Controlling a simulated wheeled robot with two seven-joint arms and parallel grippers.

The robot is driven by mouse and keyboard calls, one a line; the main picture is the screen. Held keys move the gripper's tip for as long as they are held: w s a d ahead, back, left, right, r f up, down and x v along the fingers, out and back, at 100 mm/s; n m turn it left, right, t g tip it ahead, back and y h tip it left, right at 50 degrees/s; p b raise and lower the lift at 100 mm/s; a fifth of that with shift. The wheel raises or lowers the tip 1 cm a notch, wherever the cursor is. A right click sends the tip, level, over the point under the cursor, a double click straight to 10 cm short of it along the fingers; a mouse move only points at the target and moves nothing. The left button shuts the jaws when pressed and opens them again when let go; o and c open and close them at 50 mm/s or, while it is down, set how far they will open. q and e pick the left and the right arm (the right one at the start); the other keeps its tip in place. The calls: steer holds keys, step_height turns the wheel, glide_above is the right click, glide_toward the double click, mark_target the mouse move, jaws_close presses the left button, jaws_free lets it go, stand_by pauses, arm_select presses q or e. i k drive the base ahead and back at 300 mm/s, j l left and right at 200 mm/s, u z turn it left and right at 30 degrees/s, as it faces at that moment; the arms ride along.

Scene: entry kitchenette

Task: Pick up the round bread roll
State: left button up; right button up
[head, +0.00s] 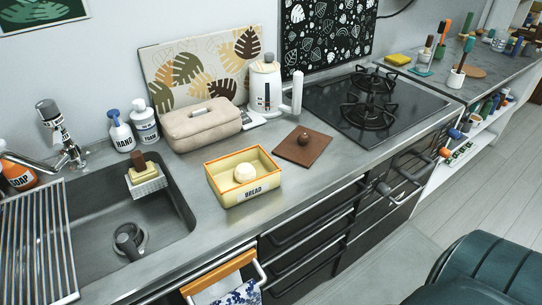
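The round bread roll (243,173) is pale cream and lies inside a yellow bread box (226,196) with an orange rim and a "BREAD" label. The box is open on top and stands near the front edge of the steel counter. A brown square board with a round knob (302,147), which looks like the box's lid, lies to its right. Neither of my grippers shows in the head view.
A beige fabric case (202,124) and a white kettle (265,88) stand behind the box. The sink (95,235) is to the left, the gas hob (372,104) to the right. Towels (228,290) hang below the counter front. A dark green seat (480,272) is at lower right.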

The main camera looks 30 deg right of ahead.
mark_target(245, 172)
steer(key=l, duration=1.45)
